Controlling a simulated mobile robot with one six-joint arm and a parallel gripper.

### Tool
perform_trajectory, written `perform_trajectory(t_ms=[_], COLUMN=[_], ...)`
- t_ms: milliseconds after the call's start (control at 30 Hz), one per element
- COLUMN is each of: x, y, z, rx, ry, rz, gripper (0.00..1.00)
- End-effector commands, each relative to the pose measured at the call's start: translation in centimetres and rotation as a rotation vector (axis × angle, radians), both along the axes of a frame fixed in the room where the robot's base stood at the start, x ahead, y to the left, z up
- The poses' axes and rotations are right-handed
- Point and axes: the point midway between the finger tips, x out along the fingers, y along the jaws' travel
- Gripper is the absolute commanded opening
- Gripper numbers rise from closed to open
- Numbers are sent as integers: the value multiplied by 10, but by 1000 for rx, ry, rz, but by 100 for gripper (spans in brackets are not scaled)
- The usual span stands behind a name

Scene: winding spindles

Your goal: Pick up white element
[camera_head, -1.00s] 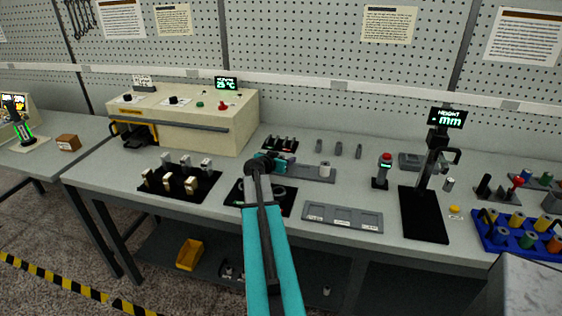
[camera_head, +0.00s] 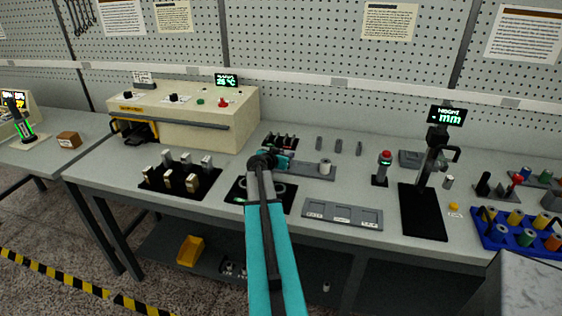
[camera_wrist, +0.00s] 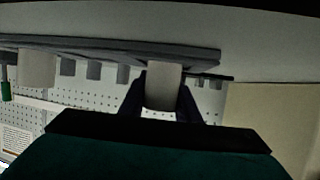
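In the wrist view, which shows the bench upside down, a white element (camera_wrist: 164,84) stands between the two dark fingers of my gripper (camera_wrist: 163,95). The fingers are apart, one on each side of it; whether they touch it is hard to tell. A second white cylinder (camera_wrist: 38,69) stands on the same grey strip (camera_wrist: 110,50), to the left in that view. In the head view, my gripper (camera_head: 284,160) is at the left part of the grey strip (camera_head: 311,171), and my arm hides the nearer element. The other white cylinder (camera_head: 326,166) shows at the strip's right end.
A black rack with dark pegs (camera_head: 279,143) is just behind my gripper. Small grey blocks (camera_head: 339,146) stand behind the strip. A black mat with pale blocks (camera_head: 180,178) lies left, a three-slot grey tray (camera_head: 342,215) front right. A cream machine (camera_head: 190,120) stands back left.

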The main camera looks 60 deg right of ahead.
Motion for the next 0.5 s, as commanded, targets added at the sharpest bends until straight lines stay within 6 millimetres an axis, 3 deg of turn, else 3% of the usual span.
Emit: perform_trajectory(t_ms=[33,100,133,500], x=[0,0,0,0], y=[0,0,0,0], z=[0,0,0,2], rx=[0,0,0,-1], ry=[0,0,0,-1], rz=[0,-1,0,-1], gripper=[19,8,6,6])
